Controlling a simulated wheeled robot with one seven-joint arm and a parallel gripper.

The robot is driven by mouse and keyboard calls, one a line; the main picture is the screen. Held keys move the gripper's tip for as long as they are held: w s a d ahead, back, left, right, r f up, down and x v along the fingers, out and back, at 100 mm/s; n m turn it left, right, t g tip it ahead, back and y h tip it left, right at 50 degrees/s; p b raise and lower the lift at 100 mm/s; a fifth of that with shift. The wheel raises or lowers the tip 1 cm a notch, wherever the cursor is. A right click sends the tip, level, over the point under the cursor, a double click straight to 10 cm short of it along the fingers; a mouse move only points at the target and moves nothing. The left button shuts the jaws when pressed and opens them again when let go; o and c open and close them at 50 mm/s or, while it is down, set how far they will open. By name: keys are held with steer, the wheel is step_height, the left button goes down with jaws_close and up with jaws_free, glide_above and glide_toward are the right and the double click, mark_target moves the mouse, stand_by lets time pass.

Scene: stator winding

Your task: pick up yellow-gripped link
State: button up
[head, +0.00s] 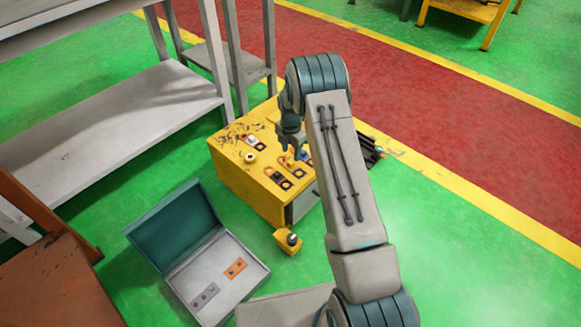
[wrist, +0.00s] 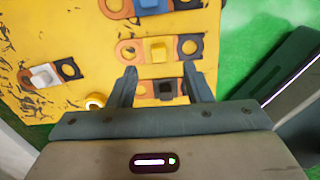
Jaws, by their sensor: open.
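The yellow-gripped link (wrist: 158,51) lies flat on the yellow cabinet top (wrist: 75,45) in the wrist view. It has an orange ring at its left end, a dark ring at its right end and a yellow block between. My gripper (wrist: 160,70) is open and empty, with its fingertips just below this link in the picture. An orange and dark piece (wrist: 165,88) shows between the fingers, partly hidden by my gripper. In the head view my gripper (head: 290,141) hangs over the cabinet top, and I cannot clearly pick out the yellow grip there.
A blue-gripped link (wrist: 151,5) and a white-gripped link (wrist: 42,77) lie nearby. A yellow ring (wrist: 95,101) stands left of my gripper. An open case (head: 218,275) sits on the green floor. A grey shelf (head: 130,110) stands behind left.

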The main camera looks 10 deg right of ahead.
mark_target(291, 162)
step_height(291, 162, down, 5)
steer(key=shift+a+f+b, duration=0.1)
steer(key=shift+b, duration=1.1)
jaws_close()
steer(key=shift+r, duration=0.25)
